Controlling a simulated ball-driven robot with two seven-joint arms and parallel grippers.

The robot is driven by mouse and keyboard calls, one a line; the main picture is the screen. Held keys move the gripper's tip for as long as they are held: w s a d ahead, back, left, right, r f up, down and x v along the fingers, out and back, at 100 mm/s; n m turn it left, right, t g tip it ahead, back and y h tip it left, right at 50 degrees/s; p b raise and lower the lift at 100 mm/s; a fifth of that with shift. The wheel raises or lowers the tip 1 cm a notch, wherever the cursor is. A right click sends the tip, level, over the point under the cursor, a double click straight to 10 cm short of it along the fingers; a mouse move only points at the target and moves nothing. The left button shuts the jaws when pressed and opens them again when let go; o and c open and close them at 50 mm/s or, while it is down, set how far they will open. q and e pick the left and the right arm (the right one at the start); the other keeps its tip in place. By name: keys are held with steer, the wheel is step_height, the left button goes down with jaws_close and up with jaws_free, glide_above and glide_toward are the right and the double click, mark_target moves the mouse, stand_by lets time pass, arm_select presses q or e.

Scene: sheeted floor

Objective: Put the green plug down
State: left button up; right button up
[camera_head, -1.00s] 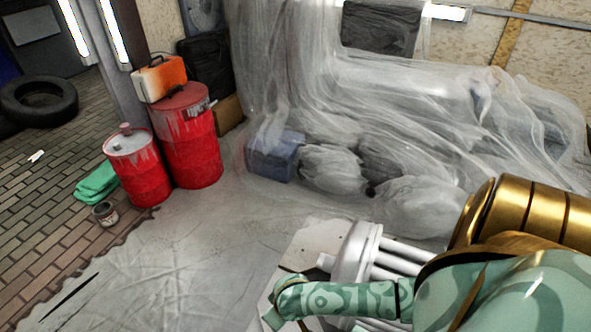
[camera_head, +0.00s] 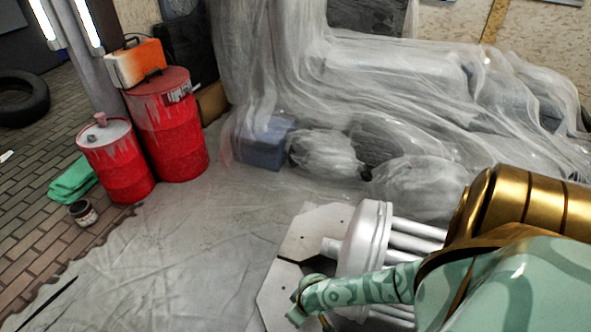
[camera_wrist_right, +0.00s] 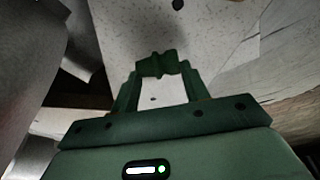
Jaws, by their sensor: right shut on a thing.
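My right gripper (camera_wrist_right: 157,68) is shut on a small dark green piece, the green plug (camera_wrist_right: 155,62), in the right wrist view. The fingers hide much of the plug. Behind them is a pale speckled board (camera_wrist_right: 207,30) with dark round spots. In the head view my right gripper (camera_head: 300,306) is over the pale angular board (camera_head: 272,300), low in the picture. I cannot tell whether the plug touches the board. My left gripper is not in view.
A white round flange with rods (camera_head: 367,240) stands beside the board. Red drums (camera_head: 168,125), a green cloth (camera_head: 72,181) and a small can (camera_head: 82,213) are at the left. Plastic-covered things (camera_head: 420,185) lie at the back. The floor sheet (camera_head: 180,255) is clear at left of the board.

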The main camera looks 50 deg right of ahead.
steer(key=shift+f, duration=0.4)
steer(key=shift+r, duration=0.2)
steer(key=o, duration=0.5)
steer(key=shift+f, duration=0.2)
steer(key=o, duration=0.5)
steer(key=shift+c, duration=0.2)
steer(key=shift+r, duration=0.1)
